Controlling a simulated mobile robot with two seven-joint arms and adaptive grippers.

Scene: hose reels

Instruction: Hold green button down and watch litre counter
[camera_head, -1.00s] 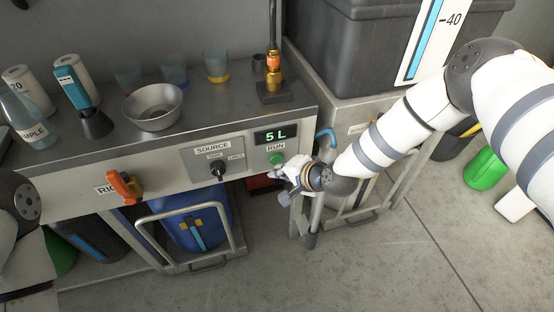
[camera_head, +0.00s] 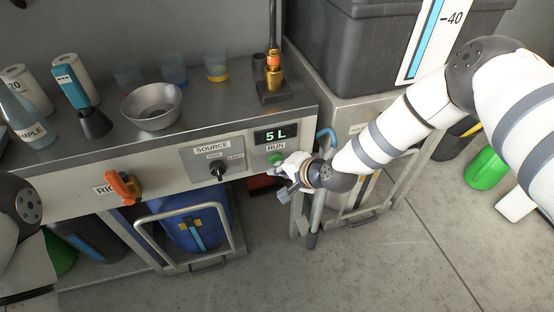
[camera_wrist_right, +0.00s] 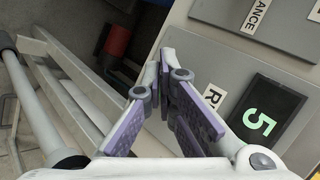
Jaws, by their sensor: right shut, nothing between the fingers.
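The green button (camera_head: 277,158) sits under the RUN label on the bench front. The litre counter (camera_head: 276,135) just above it reads "5 L"; its "5" also shows in the right wrist view (camera_wrist_right: 262,115). My right gripper (camera_head: 275,170) is shut and empty, with its fingertips close to the button, at its lower edge in the head view. In the right wrist view the closed fingers (camera_wrist_right: 160,75) point at the panel and the button is hidden. I cannot tell whether the fingertips touch it. Of my left arm only a part shows at the left edge.
A black SOURCE knob (camera_head: 218,169) is left of the button, and an orange valve handle (camera_head: 124,187) is further left. A metal bowl (camera_head: 152,105) and a brass nozzle (camera_head: 273,75) stand on the bench. A grey tank (camera_head: 350,60) stands at the right.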

